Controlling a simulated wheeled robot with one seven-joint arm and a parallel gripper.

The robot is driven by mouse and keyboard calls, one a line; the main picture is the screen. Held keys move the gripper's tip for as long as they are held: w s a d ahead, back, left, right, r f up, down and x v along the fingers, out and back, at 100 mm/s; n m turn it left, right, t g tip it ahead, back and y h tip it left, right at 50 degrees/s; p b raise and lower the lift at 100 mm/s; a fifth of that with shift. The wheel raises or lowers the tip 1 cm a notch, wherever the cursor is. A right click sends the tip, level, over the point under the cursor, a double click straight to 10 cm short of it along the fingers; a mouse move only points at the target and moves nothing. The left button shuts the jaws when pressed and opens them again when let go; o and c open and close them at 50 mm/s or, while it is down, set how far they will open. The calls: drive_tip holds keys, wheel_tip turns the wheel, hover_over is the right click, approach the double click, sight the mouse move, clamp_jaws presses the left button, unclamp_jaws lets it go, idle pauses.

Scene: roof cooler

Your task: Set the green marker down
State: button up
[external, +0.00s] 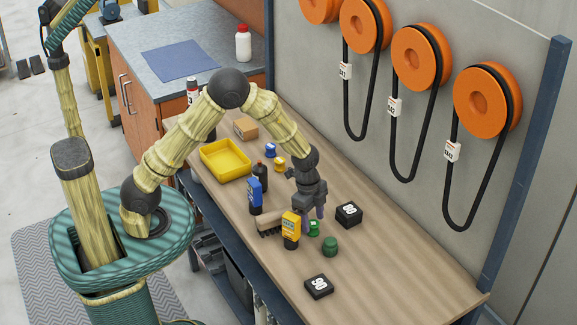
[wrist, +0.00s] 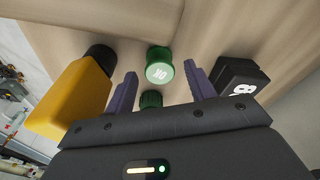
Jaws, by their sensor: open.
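A small green marker with white lettering on its face (external: 314,228) stands on the wooden bench top; in the wrist view it (wrist: 159,68) shows between the fingertips. A darker green ridged piece (external: 330,246) stands close by. In the wrist view another green ridged part (wrist: 151,99) shows nearer my palm, its lower side hidden; I cannot tell whether it is that piece. My gripper (external: 312,211) points down over the bench. Its two purple fingers (wrist: 160,72) are apart, with a visible gap on each side of the lettered marker.
A yellow block with a black end (external: 291,224) is close on the left, a black lettered block (external: 349,213) on the right. Another black block (external: 319,286) lies in front. A blue block (external: 255,192), dark bottle and yellow tray (external: 225,160) are farther back. The bench's near right end is clear.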

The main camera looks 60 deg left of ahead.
wheel_tip(320, 180, up, 10)
drive_tip(key=a, duration=0.1)
drive_tip(key=shift+s+a+f, duration=0.2)
drive_tip(key=shift+s+f, duration=0.05)
drive_tip(key=shift+s, duration=0.05)
idle(0.3)
drive_tip(key=s+a+n+t+y, duration=0.1)
drive_tip(key=s+a+n+t, duration=0.1)
drive_tip(key=s+a+n, duration=1.1)
drive_tip(key=shift+s+a+r+y, duration=0.3)
drive_tip(key=shift+s+a+r, duration=0.1)
drive_tip(key=shift+s+a, duration=0.55)
